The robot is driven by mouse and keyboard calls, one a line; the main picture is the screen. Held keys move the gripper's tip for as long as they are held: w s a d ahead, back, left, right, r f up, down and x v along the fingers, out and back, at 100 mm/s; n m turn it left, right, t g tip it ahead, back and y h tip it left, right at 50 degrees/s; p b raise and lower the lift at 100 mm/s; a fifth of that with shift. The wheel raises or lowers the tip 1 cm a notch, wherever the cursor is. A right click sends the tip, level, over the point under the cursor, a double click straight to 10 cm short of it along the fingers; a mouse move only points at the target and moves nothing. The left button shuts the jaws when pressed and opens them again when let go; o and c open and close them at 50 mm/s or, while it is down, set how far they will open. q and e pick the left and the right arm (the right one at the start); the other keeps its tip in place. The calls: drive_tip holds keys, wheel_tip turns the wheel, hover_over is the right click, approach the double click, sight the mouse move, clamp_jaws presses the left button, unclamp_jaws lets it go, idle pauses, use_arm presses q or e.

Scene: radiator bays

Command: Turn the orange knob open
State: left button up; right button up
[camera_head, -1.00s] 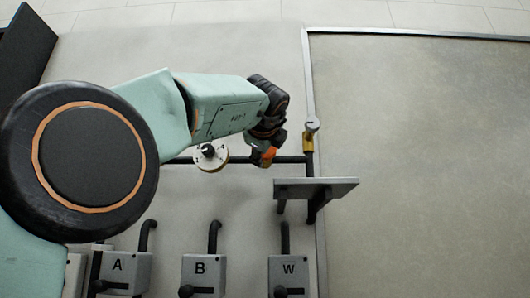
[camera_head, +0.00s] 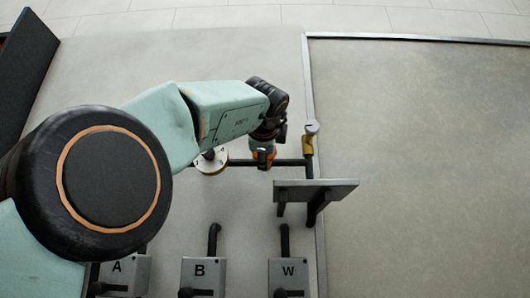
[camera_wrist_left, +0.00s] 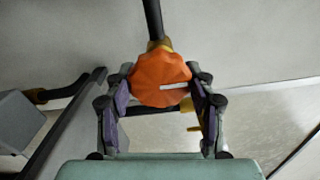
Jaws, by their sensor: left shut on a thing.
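The orange knob (camera_wrist_left: 155,76) shows in the left wrist view, with a white mark on its right side pointing to the right. It sits at the end of a dark pipe with a brass collar. My left gripper (camera_wrist_left: 161,86) is shut on the knob, one finger at each side. In the head view the left gripper (camera_head: 265,154) is at the horizontal pipe, and only a little orange (camera_head: 263,167) shows past it. My right gripper is in neither view.
A white numbered dial (camera_head: 211,162) is partly behind my left arm. A brass valve (camera_head: 307,145) stands right of the gripper. A grey shelf (camera_head: 330,191) juts out below it. Grey boxes, including B (camera_head: 203,271) and W (camera_head: 288,271), stand along the bottom.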

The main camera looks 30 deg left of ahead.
use_arm(q)
drive_tip(key=shift+s+r, duration=0.1)
drive_tip(key=shift+r, duration=0.15)
drive_tip(key=o, duration=1)
drive_tip(key=shift+f, duration=0.15)
drive_tip(key=shift+o, duration=1)
